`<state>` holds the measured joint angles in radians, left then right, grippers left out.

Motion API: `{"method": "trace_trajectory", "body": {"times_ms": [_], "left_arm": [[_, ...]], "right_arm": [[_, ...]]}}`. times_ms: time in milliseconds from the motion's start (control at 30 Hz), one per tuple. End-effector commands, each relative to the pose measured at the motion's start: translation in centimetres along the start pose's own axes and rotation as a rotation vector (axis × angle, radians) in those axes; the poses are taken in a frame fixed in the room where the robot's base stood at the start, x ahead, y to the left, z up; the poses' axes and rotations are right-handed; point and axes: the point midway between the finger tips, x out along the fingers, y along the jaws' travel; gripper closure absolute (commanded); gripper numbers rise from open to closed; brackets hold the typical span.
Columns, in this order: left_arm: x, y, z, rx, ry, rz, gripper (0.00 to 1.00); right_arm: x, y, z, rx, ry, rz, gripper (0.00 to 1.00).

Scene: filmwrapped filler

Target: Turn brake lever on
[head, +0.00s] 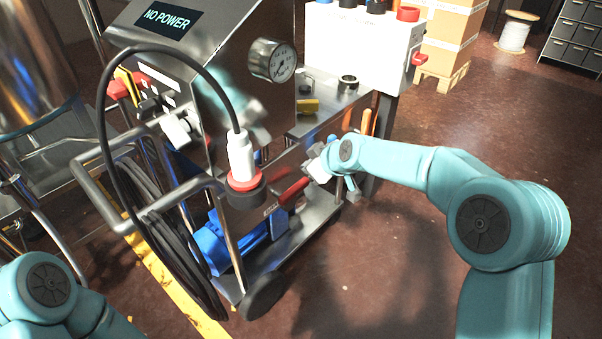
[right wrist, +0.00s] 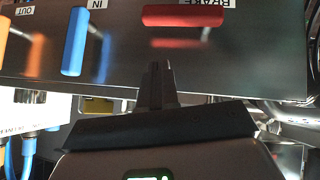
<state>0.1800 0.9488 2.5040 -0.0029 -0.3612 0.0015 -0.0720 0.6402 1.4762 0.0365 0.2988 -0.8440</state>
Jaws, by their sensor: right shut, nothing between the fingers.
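The brake lever is a red bar (right wrist: 188,16) on a dark shiny panel, lying level beside a BRAKE label that appears upside down in the right wrist view. In the head view the red lever (head: 291,192) sticks out low on the side of the metal cart. My right gripper (right wrist: 156,66) is shut and empty, its fingertips close to the panel and just below the red lever in the wrist picture. Whether they touch is unclear. In the head view the right gripper (head: 314,167) is beside the lever, its fingertips hard to make out. Only part of my left arm shows, without its gripper.
A blue lever (right wrist: 75,41) marked IN and an orange lever (right wrist: 36,50) near an OUT label share the panel. A black cable (head: 106,130) loops to a white plug (head: 241,156). A NO POWER display (head: 168,18) tops the cart. Floor at right is open.

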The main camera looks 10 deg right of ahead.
Motion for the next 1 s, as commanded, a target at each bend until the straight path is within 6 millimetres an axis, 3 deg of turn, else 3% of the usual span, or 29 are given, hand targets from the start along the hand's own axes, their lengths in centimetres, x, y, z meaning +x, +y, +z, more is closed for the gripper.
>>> {"method": "trace_trajectory", "body": {"times_ms": [33, 200, 400, 1000], "left_arm": [[-0.2, 0.1, 0.1, 0.001, -0.002, 0.0, 0.43], [-0.6, 0.3, 0.2, 0.004, -0.004, 0.001, 0.43], [-0.8, 0.4, 0.3, 0.006, -0.006, 0.001, 0.43], [-0.8, 0.5, 0.3, 0.006, -0.007, 0.001, 0.43]], "right_arm": [[-1.4, 0.3, 0.0, 0.002, 0.001, 0.002, 1.0], [-4.9, 0.8, 0.1, 0.001, -0.001, 0.001, 1.0], [-7.1, 1.1, 0.2, 0.0, -0.001, -0.001, 1.0], [-7.2, 0.9, 0.6, 0.008, -0.008, -0.005, 1.0]]}}
